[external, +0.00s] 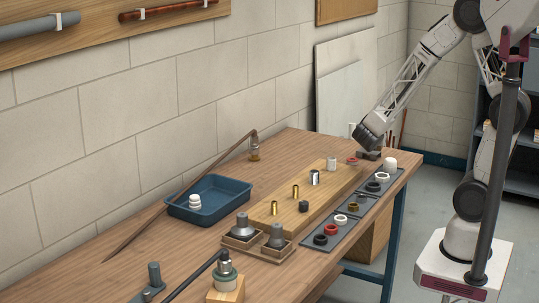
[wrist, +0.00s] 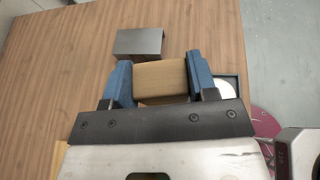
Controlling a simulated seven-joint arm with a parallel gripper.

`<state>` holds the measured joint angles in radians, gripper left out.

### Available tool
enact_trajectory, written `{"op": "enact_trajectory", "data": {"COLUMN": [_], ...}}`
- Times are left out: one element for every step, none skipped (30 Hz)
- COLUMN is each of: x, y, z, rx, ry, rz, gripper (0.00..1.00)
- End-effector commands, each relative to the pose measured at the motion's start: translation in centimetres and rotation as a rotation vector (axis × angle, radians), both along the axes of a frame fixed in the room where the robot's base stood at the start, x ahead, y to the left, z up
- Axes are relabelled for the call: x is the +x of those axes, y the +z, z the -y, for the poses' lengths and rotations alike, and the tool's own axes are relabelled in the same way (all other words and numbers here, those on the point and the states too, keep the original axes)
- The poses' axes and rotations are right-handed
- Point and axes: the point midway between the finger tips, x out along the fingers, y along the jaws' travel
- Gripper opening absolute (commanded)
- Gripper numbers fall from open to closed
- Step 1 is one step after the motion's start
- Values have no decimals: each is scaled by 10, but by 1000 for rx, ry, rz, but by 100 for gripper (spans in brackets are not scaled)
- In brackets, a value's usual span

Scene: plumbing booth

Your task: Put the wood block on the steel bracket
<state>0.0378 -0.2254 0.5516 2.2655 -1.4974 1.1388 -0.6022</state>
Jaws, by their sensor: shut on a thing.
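The wood block (wrist: 160,82) is a light brown piece held between the blue fingers of my gripper (wrist: 161,80) in the wrist view. The gripper is shut on its two sides. The steel bracket (wrist: 139,43) is a grey, flat-topped piece on the table, just beyond the block in the wrist view, slightly left of it. In the external view my gripper (external: 364,142) is low over the far end of the bench, and a dark grey shape just under it seems to be the bracket (external: 370,155). The block cannot be made out there. Its height above the table is unclear.
A white cap (external: 390,165) and trays of rings (external: 373,187) lie close to the gripper along the bench's right edge. A wooden board (external: 270,212) with metal fittings and a blue bin (external: 212,190) stand nearer. Bare tabletop (wrist: 60,70) lies left of the bracket.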

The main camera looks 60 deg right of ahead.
Motion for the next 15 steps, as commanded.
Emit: {"op": "enact_trajectory", "data": {"x": [-13, -19, -28, -33, -39, -45, -50, -54, -58, -61, -64, -67, -68, -69, -71], "y": [1, 0, -1, -1, -2, -2, -2, -2, -3, -3, -3, -4, -4, -4, -5], "z": [8, 12, 17, 20, 23, 26, 28, 30, 32, 34, 35, 36, 37, 38, 38], "rx": [-2, -3, -4, -5, -4, -5, -7, -8, -9, -9, -10, -10, -10, -11, -11], "ry": [-25, -38, -55, -67, -76, -89, -98, -106, -114, -119, -125, -130, -133, -136, -138], "rz": [4, 4, 3, 4, 4, 4, 4, 4, 4, 4, 4, 3, 3, 2, 2], "gripper": [30, 30, 30, 30, 30, 30, 30, 30, 30, 30, 30, 30, 30, 30, 30]}}
